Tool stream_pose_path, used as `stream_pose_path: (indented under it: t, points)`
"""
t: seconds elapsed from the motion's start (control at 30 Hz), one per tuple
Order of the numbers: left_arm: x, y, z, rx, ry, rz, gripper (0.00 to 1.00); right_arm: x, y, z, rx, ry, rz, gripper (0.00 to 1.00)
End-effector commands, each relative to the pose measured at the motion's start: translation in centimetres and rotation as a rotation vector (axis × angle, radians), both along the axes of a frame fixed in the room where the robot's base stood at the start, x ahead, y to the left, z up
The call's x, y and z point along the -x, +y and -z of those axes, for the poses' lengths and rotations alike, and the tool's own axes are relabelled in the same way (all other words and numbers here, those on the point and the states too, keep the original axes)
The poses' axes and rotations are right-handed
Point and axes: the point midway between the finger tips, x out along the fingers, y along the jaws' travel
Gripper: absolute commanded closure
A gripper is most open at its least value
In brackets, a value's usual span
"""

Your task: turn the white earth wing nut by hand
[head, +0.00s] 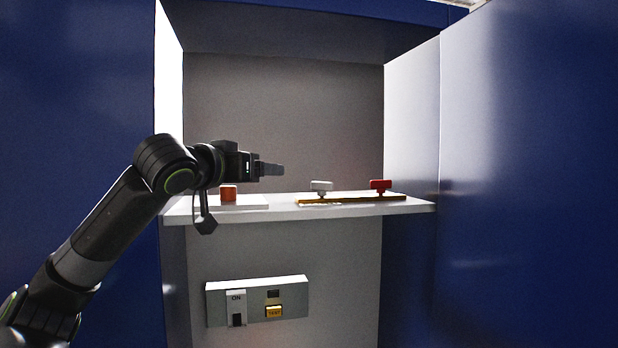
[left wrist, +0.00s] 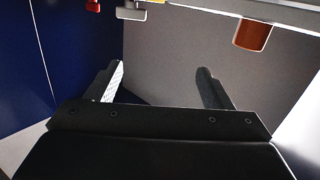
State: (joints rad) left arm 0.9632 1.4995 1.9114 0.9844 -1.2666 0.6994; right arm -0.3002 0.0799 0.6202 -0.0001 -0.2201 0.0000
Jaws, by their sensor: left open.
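The white wing nut (head: 321,186) stands upright on a brass bar (head: 362,199) on the shelf. It also shows at the top of the left wrist view (left wrist: 131,13), where the scene appears upside down. My left gripper (head: 280,170) is left of the white wing nut and a little higher, apart from it. In the left wrist view its two fingers (left wrist: 160,80) are spread, with nothing between them. My right gripper is not in view.
A red wing nut (head: 380,185) stands at the bar's right end. An orange block-like part (head: 228,194) sits on a white plate at the shelf's left. Blue walls flank the bay. Below the shelf (head: 400,207) is a switch box (head: 256,284) with a yellow button.

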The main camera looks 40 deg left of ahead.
Motion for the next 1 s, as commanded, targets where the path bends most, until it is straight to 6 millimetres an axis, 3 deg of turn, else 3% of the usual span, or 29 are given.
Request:
stream_pose_path:
  t: [0.03, 0.1, 0.43, 0.67, 1.0]
  points:
    - [-0.5, -0.1, -1.4, 0.022, 0.026, 0.009, 0.25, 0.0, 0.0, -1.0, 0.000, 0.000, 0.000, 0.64]
    - [-1.0, -0.5, -2.1, 0.026, 0.086, 0.020, 0.25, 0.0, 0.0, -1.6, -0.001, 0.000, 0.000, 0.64]
    - [-1.9, -3.6, -3.5, -0.014, 0.293, 0.121, 0.25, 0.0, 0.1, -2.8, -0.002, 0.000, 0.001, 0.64]
    - [-3.6, -3.6, -2.8, -0.018, 0.312, 0.126, 0.25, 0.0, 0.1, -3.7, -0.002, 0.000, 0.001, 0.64]
    - [-10.3, -3.4, -0.2, -0.016, 0.312, 0.127, 0.25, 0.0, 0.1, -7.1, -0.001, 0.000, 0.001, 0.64]
